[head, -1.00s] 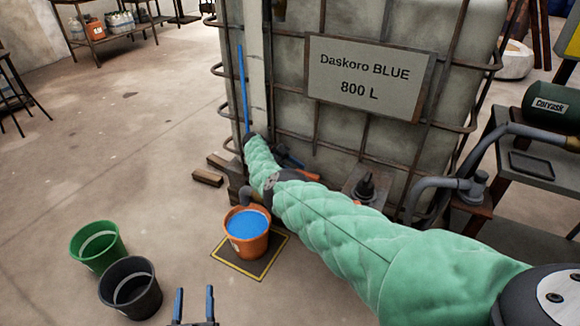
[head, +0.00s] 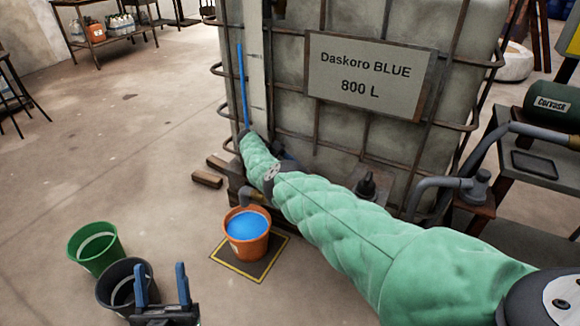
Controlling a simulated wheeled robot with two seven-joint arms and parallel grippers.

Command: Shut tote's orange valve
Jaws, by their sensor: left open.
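The tote (head: 290,110) is a pale caged tank labelled Daskoro BLUE 800 L. Its orange valve handle is hidden behind my green-sleeved right arm, which reaches across the tote's lower front. The outlet spout (head: 252,198) shows left of the arm, above an orange bucket (head: 246,247) holding blue liquid. I cannot tell whether liquid is running. My right gripper is almost wholly hidden by its arm; only a small dark-blue part (head: 286,158) shows near the tote. My left gripper (head: 161,287) is open and empty at the bottom, before the black bucket and away from the tote.
A green bucket (head: 95,250) and a black bucket (head: 122,287) stand on the floor at lower left. The orange bucket sits on a yellow-edged dark mat (head: 262,266). A pump (head: 478,186) with a grey pipe stands right of the tote. The left floor is mostly clear.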

